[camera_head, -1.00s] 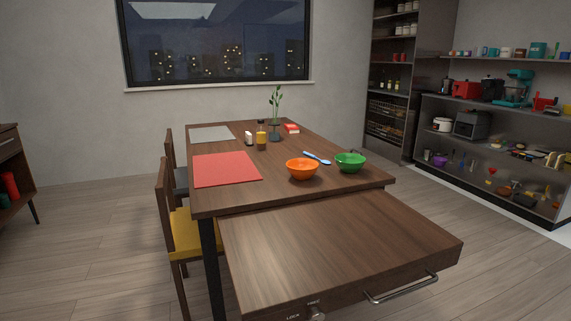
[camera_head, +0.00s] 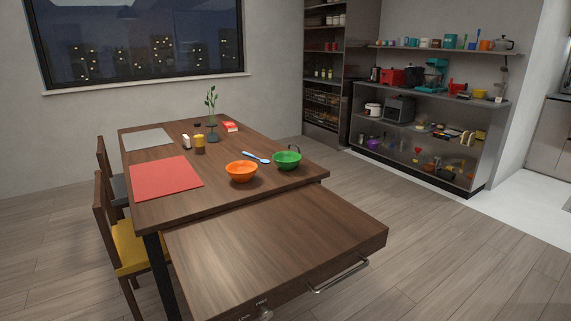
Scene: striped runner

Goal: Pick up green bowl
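The green bowl (camera_head: 287,161) stands upright on the wooden dining table (camera_head: 225,192), near its right edge. A dark curved thing shows just behind its rim; I cannot tell what it is. An orange bowl (camera_head: 241,172) stands to its left, with a blue spoon (camera_head: 256,157) lying between and behind the two bowls. Neither of my grippers shows in the head view.
A lower wooden cabinet top with a metal handle (camera_head: 338,275) stands in front of the table. A red placemat (camera_head: 166,179), bottles and a plant vase are on the table. Chairs (camera_head: 126,245) line its left side. Open floor (camera_head: 440,240) lies to the right.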

